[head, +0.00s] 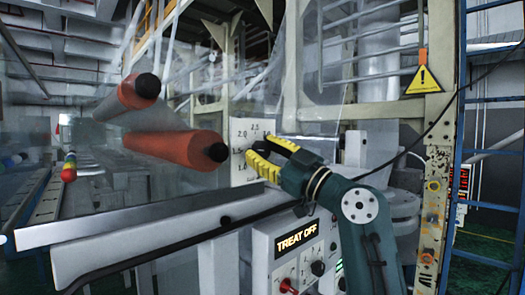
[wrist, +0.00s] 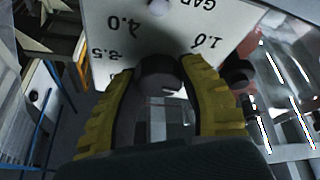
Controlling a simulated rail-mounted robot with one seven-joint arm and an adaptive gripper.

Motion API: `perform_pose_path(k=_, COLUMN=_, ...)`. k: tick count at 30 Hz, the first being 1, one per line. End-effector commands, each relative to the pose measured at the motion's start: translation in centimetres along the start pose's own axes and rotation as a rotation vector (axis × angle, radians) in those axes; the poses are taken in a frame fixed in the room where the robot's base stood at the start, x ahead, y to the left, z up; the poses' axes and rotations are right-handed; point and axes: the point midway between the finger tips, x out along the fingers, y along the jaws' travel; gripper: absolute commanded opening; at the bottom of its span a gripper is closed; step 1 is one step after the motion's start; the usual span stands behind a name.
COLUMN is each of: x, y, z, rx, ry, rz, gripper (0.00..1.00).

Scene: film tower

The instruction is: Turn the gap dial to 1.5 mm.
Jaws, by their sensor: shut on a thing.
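The gap dial's white plate (head: 242,130) stands upright left of my gripper in the head view, with numbers such as 2.0 and 1.5 partly readable. In the wrist view the plate (wrist: 105,45) shows 4.0, 3.5, 1.0 and part of the word GAP. My gripper (head: 257,155) has its yellow fingers at the plate. In the wrist view my gripper (wrist: 158,82) is shut on the dark dial knob (wrist: 157,70), one finger on each side. The knob's pointer is hidden, so I cannot tell its setting.
Two orange rollers (head: 180,148) with black ends lie left of the plate. A pale rail (head: 130,235) runs at lower left. A yellow warning sign (head: 423,80) hangs on a post at right.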

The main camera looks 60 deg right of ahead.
Motion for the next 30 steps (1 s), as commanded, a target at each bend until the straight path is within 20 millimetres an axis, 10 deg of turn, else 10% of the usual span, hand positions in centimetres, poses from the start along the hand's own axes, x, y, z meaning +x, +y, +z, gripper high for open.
perform_pose_path(k=23, x=0.03, y=-0.02, z=0.29, rx=-0.117, ry=0.004, rz=-0.050, gripper=0.06)
perform_pose_path(k=24, x=0.03, y=-0.02, z=0.29, rx=-0.117, ry=0.004, rz=-0.050, gripper=0.44)
perform_pose_path(k=30, x=0.03, y=-0.03, z=0.18, rx=-0.118, ry=0.006, rz=-0.050, gripper=0.70)
